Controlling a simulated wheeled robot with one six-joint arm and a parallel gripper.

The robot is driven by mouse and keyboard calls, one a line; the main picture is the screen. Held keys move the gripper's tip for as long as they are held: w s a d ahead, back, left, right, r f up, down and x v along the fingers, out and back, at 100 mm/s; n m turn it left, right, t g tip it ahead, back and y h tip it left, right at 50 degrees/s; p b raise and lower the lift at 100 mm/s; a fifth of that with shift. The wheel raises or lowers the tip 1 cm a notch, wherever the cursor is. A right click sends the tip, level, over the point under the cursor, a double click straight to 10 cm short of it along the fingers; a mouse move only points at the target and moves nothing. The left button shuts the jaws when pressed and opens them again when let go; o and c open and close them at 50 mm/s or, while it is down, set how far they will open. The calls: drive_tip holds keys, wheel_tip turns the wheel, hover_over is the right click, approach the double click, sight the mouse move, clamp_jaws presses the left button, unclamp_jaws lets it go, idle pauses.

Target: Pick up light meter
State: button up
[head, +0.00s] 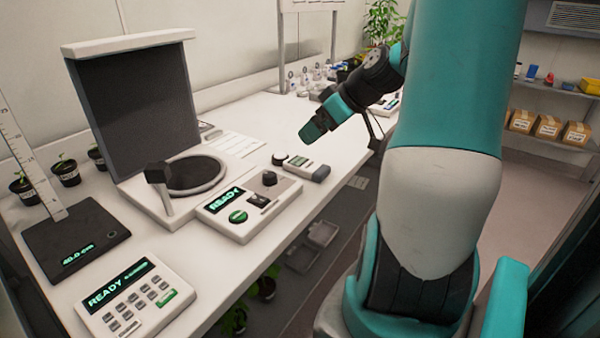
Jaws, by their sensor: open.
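The light meter (308,168) looks like a small grey handheld device with a little display and a round white-and-black sensor at its left end. It lies flat on the white bench near the front edge, just right of a control box. My gripper (313,132) is above and slightly behind it in the picture, apart from it. Its teal fingertips point down and left, open, with nothing seen between them. The gap between the fingers is hard to make out from this angle.
The control box (250,205) reading READY stands close left of the meter. An imaging stand with a dark panel (135,100), a keypad unit (136,297), a height scale (75,245) and potted seedlings (66,173) fill the left. Bottles (305,78) stand at the back.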

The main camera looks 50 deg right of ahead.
drive_tip(key=h, duration=0.1)
approach(300, 161)
drive_tip(key=shift+w+a+f+m+t, duration=0.2)
drive_tip(key=shift+w+f+m+t, duration=0.2)
drive_tip(key=shift+w+f, duration=0.75)
drive_tip(key=shift+h, duration=0.3)
drive_tip(key=shift+s+f+p+x, duration=0.15)
drive_tip(key=shift+p+x, duration=0.05)
drive_tip(key=shift+x, duration=1.25)
drive_tip(key=shift+s+f+p+x, duration=0.15)
drive_tip(key=shift+p+x, duration=0.05)
drive_tip(key=shift+x, duration=1.25)
drive_tip(key=shift+a, duration=0.15)
drive_tip(key=c, duration=1.1)
drive_tip(key=shift+r, duration=0.1)
